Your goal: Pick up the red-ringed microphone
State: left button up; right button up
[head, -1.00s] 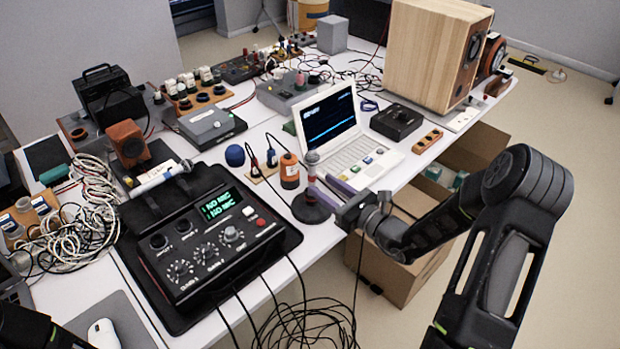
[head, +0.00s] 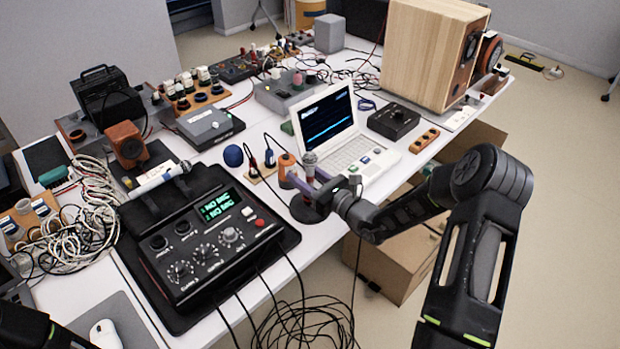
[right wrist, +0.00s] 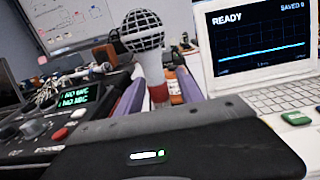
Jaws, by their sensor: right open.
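The red-ringed microphone (head: 310,160) stands upright on a round dark base (head: 305,211) in front of the laptop. In the right wrist view the microphone (right wrist: 154,64) shows a grey mesh head, a pale body and a red ring low down. My right gripper (head: 303,181) is open, with its purple fingers one on either side of the microphone's body; I see no clear contact. The fingers also frame it in the right wrist view (right wrist: 158,82). The lower end of the microphone is hidden behind the gripper. My left gripper is out of view.
A white laptop (head: 352,154) stands just behind the microphone. An orange cylinder (head: 287,171) is close on its left. A black mixer (head: 215,240) reading "NO MIC" and another microphone (head: 156,178) lie further left. Cables hang over the front edge.

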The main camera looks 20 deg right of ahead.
jog(key=shift+w, duration=0.2)
dwell(0.5)
grip_shut()
dwell(0.5)
